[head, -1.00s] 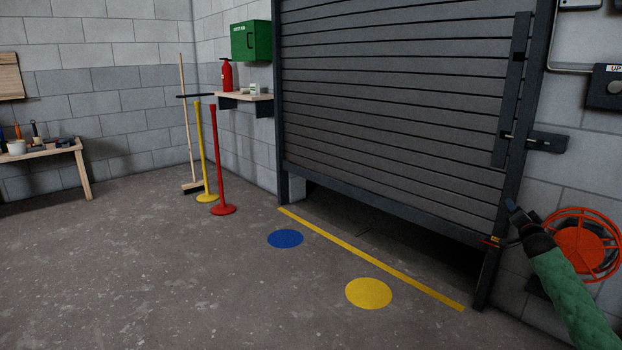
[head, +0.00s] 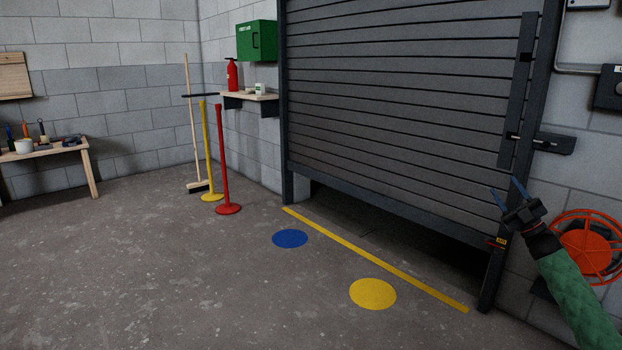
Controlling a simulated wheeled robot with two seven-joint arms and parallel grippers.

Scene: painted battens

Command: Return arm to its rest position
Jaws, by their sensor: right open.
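My right arm in its green sleeve comes in from the lower right of the head view. Its right gripper (head: 506,190) is open and empty, with two thin blue fingers spread apart. The gripper appears in front of the right post of the grey roller door (head: 400,110), and I see nothing between the fingers. The door stands a little above the floor, with a dark gap under it. My left gripper is not in view.
A red hose reel (head: 588,248) hangs on the wall right of my arm. A yellow post (head: 208,150) and a red post (head: 223,160) stand near a broom (head: 193,125). A workbench (head: 60,150) is at left. The floor in front is clear, with a blue disc (head: 290,239) and a yellow disc (head: 373,294).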

